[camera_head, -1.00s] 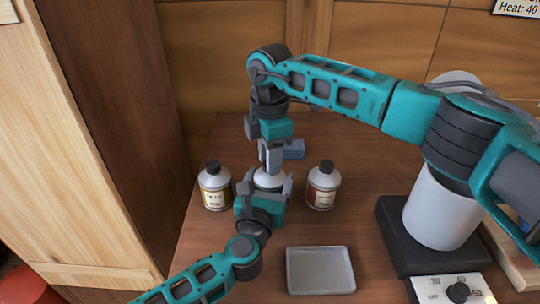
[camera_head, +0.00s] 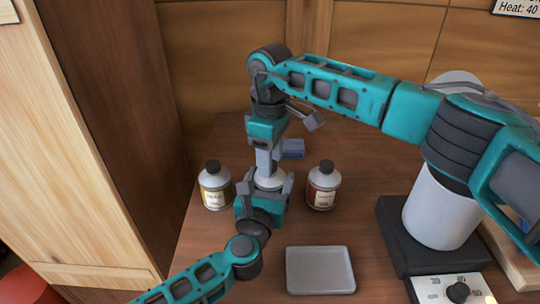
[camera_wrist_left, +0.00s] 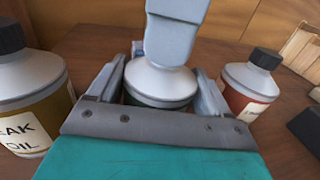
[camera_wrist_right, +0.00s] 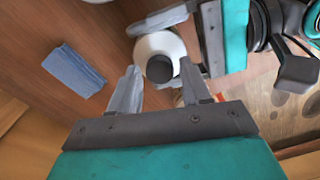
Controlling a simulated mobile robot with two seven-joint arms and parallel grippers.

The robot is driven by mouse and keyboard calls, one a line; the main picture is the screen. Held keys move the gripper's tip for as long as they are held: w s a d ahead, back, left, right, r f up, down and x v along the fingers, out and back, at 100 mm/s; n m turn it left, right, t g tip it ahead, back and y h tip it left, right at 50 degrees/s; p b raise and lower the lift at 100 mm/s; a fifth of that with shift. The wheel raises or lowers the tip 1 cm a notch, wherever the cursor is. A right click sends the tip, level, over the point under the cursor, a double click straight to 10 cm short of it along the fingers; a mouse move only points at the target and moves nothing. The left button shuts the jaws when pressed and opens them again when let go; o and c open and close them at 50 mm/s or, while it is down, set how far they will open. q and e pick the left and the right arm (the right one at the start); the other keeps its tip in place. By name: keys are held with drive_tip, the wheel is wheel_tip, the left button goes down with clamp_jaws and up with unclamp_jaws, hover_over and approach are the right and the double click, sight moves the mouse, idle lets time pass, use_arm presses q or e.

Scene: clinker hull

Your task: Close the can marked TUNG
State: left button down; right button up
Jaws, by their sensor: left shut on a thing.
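The middle can (camera_head: 270,181) stands upright between two others; its label is hidden, so I cannot read TUNG. My left gripper (camera_head: 266,186) is shut around its body, one finger on each side, as the left wrist view also shows (camera_wrist_left: 160,84). My right gripper (camera_head: 266,163) points down over the can's top. In the right wrist view a dark cap (camera_wrist_right: 160,68) sits over the can's pale top (camera_wrist_right: 158,45), between the right fingers, with gaps on both sides. Whether the cap is seated or loose I cannot tell.
A grey tray (camera_head: 320,270) lies in front. A blue block or cloth (camera_head: 292,149) lies behind. A heater with a pot (camera_head: 440,212) stands right.

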drive_tip(key=shift+o, duration=0.8)
drive_tip(key=shift+r, duration=2.25)
